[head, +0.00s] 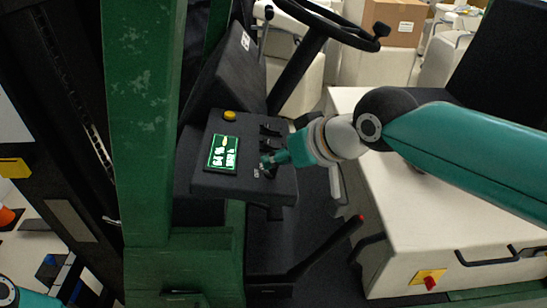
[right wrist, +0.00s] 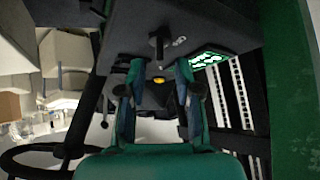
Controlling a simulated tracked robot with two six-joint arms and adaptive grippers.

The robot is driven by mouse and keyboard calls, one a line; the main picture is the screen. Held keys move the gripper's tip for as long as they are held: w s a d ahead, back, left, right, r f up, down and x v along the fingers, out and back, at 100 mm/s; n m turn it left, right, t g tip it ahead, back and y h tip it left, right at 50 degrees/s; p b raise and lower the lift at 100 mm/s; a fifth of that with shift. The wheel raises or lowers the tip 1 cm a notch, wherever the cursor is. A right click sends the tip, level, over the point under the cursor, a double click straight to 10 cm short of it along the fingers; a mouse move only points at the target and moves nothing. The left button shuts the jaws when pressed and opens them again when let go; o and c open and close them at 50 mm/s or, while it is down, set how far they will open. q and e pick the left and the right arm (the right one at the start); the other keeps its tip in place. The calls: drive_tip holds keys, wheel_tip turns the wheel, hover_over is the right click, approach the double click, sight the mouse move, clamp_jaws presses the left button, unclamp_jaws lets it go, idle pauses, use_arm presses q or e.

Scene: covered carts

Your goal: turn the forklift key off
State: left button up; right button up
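The forklift's dark control panel (head: 215,184) is in the middle of the head view, with a lit green display (head: 222,152). My right gripper (head: 268,161) is at the panel's right part, near small white markings. In the right wrist view, the ignition key (right wrist: 158,43) is a small dark piece standing out from the panel, by a white mark. The fingers of my right gripper (right wrist: 159,68) are apart, with nothing between them. The key is just ahead of the gap, lined up with it; I cannot tell if they touch. My left gripper is out of view.
A yellow button (head: 230,115) and black levers (head: 270,130) are on the panel close to the right gripper. The steering wheel (head: 335,28) is above, a red-tipped lever (head: 335,240) below. A green mast post (head: 145,120) stands to the left.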

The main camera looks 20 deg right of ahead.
drive_tip(key=shift+x, duration=1.55)
clamp_jaws()
